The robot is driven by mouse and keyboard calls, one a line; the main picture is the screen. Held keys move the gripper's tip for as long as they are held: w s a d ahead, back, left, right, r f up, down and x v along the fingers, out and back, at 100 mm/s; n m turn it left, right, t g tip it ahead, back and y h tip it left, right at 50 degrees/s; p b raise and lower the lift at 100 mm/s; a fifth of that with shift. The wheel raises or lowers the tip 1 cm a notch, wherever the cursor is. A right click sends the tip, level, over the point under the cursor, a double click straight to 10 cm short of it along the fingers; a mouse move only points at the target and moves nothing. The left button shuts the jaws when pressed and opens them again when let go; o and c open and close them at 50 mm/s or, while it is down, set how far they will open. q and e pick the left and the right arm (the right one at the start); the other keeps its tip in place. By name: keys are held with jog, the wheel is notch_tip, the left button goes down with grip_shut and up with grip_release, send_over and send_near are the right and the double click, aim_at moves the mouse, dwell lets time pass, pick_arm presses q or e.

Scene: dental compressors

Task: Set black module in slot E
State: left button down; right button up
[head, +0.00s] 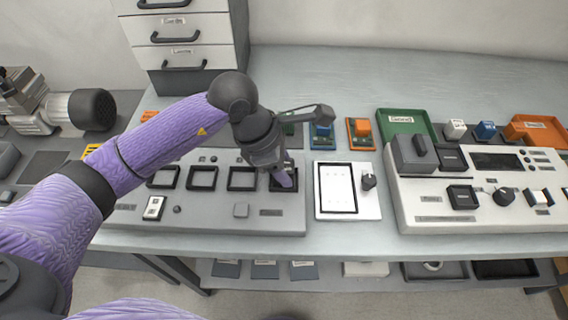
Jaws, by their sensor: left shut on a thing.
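The grey panel (205,212) on the bench has a row of black-framed square slots, and the labels are too small to read. Three slots show light, empty-looking insides. My left gripper (284,180) points down at the rightmost slot (291,186), which looks dark inside. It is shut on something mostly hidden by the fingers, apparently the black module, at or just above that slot. I cannot tell whether the module is seated. My right gripper is not in view.
A white tray with a black frame (337,190) lies right of the panel. A white control unit (480,195) stands farther right. Green (405,121) and orange (538,130) bins, small coloured parts and a drawer cabinet (187,40) line the back. A motor (75,110) is at left.

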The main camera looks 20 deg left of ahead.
pick_arm(q)
jog(key=shift+f, duration=0.25)
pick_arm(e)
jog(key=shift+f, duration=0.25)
pick_arm(q)
grip_release()
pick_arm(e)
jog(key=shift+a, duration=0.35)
pick_arm(q)
jog(key=shift+r, duration=0.1)
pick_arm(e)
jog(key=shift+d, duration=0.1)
pick_arm(q)
jog(key=shift+r, duration=0.25)
notch_tip(320, 180, up, 7)
jog(key=p, duration=0.5)
jog(key=shift+f, duration=0.25)
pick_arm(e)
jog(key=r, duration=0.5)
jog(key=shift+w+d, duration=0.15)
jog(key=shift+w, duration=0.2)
